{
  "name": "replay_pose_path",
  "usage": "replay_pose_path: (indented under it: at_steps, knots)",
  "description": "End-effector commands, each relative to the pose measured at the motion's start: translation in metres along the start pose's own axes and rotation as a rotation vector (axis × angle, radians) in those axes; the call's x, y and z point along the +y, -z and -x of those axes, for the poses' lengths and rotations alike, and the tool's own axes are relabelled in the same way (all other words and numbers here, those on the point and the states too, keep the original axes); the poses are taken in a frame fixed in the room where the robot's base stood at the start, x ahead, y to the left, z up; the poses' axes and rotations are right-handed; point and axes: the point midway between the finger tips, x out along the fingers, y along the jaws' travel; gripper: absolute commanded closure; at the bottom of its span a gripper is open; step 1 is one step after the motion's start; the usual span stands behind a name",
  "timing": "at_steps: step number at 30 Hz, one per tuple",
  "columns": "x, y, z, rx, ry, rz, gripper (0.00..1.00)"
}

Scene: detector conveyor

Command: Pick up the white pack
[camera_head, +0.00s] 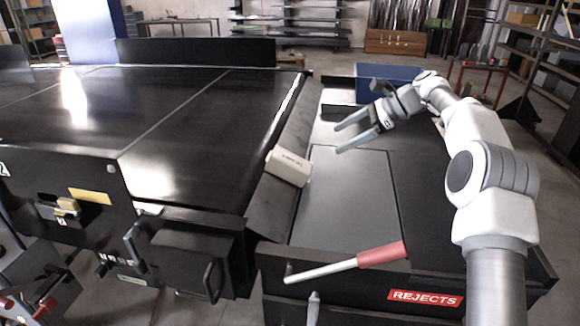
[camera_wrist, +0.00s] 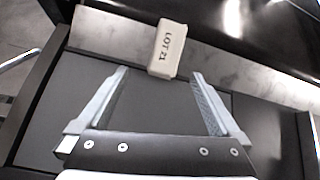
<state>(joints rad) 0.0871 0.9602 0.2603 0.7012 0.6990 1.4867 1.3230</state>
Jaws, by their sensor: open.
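The white pack (camera_head: 288,167) rests on the sloped grey strip between the dark conveyor and the rejects bin. In the wrist view the pack (camera_wrist: 168,49) is upper centre, with "LOT 21" printed on its face. My gripper (camera_head: 343,138) is open and empty, above the grey panel to the right of the pack. In the wrist view my gripper (camera_wrist: 158,76) has its two fingers spread, with the pack just beyond the fingertips and roughly between their lines. No contact with the pack shows. Nothing hides the pack.
The dark conveyor (camera_head: 190,110) fills the left. The rejects bin has a red "REJECTS" label (camera_head: 425,298) and a red-handled lever (camera_head: 380,255) at its front. A blue box (camera_head: 386,72) stands behind my gripper.

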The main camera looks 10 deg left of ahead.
Motion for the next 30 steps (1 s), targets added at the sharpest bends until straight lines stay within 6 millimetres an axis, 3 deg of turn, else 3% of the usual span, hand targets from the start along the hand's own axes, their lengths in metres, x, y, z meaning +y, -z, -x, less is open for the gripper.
replay_pose_path:
  at_steps: [4, 11, 14, 24, 30]
  knots:
    - [-0.013, 0.026, -0.014, -0.095, -0.001, -0.118, 0.0]
    - [-0.018, 0.042, -0.023, -0.16, -0.005, -0.201, 0.0]
    - [-0.018, 0.041, -0.033, -0.167, -0.008, -0.208, 0.0]
    - [-0.018, 0.028, -0.104, -0.164, -0.009, -0.207, 0.0]
    - [-0.019, 0.023, -0.134, -0.165, -0.006, -0.206, 0.0]
